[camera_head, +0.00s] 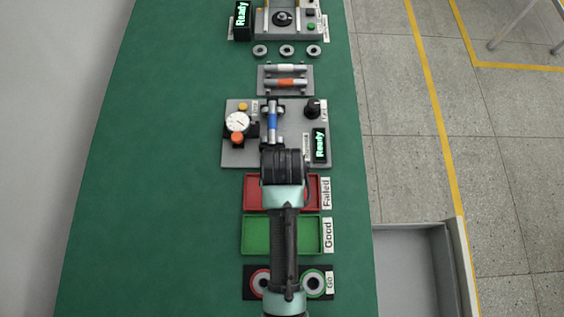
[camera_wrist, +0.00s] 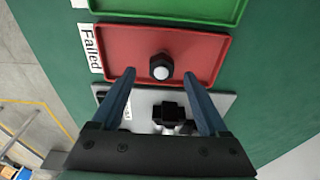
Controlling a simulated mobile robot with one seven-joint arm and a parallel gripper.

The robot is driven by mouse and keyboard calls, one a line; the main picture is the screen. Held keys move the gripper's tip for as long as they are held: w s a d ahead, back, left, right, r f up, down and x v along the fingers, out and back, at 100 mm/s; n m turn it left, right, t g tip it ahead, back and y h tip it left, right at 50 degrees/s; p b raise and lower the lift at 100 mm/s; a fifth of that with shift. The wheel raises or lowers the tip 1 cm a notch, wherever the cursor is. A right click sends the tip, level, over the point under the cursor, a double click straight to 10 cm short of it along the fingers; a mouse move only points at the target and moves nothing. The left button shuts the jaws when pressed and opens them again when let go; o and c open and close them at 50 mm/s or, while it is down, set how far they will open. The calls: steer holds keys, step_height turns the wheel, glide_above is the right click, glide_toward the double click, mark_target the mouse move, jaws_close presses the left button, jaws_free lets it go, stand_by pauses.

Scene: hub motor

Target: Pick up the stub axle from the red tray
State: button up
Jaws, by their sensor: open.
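The red tray (camera_wrist: 120,38), labelled "Failed", lies below my wrist and also shows in the head view (camera_head: 250,192). In the wrist view a small part with a round white top and a dark collar, seemingly the stub axle (camera_wrist: 161,68), sits inside the tray near its lower wall. My gripper (camera_wrist: 159,73) is open, with one blue-grey finger on each side of the part in the picture. No contact shows, and the height gap is unclear. In the head view my arm covers the tray's middle and hides the part.
The green tray (camera_head: 246,236) lies beside the red one. On the other side stands a grey test plate (camera_head: 236,160) with a gauge (camera_head: 237,122) and a blue-banded shaft (camera_head: 272,122). Farther off is a rack (camera_head: 285,77) with banded shafts. The green table is clear at left.

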steer(key=shift+w+a+f, duration=0.1)
steer(key=shift+w+f, duration=0.1)
steer(key=shift+f, duration=1.55)
jaws_close()
